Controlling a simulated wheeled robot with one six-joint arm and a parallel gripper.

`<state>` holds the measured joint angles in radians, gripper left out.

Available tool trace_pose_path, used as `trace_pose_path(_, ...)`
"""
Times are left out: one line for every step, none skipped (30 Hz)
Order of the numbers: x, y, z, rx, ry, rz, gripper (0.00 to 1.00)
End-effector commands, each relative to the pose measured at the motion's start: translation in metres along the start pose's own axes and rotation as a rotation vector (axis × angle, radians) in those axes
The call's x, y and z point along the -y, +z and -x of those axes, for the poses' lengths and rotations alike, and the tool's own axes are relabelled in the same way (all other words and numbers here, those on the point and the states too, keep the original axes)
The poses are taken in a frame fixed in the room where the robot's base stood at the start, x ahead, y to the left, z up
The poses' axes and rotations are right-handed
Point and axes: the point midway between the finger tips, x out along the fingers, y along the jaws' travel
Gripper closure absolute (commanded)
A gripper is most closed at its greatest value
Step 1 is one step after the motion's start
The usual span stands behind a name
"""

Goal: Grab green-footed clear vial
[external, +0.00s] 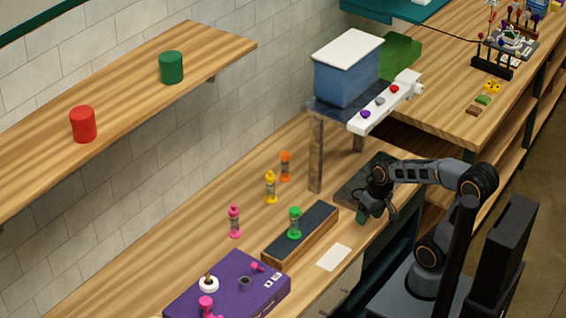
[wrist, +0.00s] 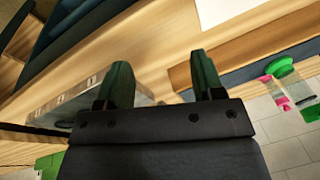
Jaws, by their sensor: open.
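The clear vial with green ends (external: 295,223) stands upright on a dark-topped wooden block (external: 322,222) in the external view. In the wrist view a green-ended vial (wrist: 283,67) shows at the right edge, beside a pink-ended one. My gripper (external: 364,213) is open and empty, to the right of the block and well apart from the vial. In the wrist view its two green fingers (wrist: 163,85) stand wide apart with nothing between them.
Pink (external: 234,222), yellow (external: 270,188) and orange (external: 285,166) vials stand behind the block. A purple case (external: 228,287) lies at the front left. A white card (external: 334,257) lies in front of the block. A metal stand (external: 316,150) with a blue bin (external: 346,75) rises behind.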

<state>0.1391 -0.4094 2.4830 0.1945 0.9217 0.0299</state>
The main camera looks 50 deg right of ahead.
Motion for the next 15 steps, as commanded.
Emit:
trace_pose_path(0.006, -0.003, -0.001, 0.056, -0.073, -0.158, 0.38)
trace_pose_path(0.011, -0.004, -0.003, 0.089, -0.125, -0.264, 0.38)
trace_pose_path(0.019, -0.008, -0.004, 0.133, -0.194, -0.407, 0.38)
trace_pose_path(0.026, -0.011, -0.004, 0.166, -0.246, -0.516, 0.38)
trace_pose_path(0.032, -0.015, -0.003, 0.201, -0.298, -0.622, 0.38)
trace_pose_path(0.040, -0.022, -0.001, 0.247, -0.365, -0.761, 0.38)
trace_pose_path(0.046, -0.027, 0.001, 0.283, -0.414, -0.860, 0.38)
trace_pose_path(0.052, -0.033, 0.003, 0.318, -0.461, -0.955, 0.38)
trace_pose_path(0.059, -0.041, 0.007, 0.366, -0.524, -1.073, 0.38)
trace_pose_path(0.064, -0.047, 0.010, 0.402, -0.567, -1.156, 0.38)
trace_pose_path(0.069, -0.052, 0.014, 0.439, -0.609, -1.232, 0.38)
trace_pose_path(0.074, -0.060, 0.018, 0.486, -0.660, -1.323, 0.38)
trace_pose_path(0.079, -0.065, 0.022, 0.521, -0.696, -1.384, 0.38)
trace_pose_path(0.083, -0.069, 0.026, 0.555, -0.729, -1.437, 0.38)
trace_pose_path(0.087, -0.075, 0.033, 0.597, -0.769, -1.500, 0.38)
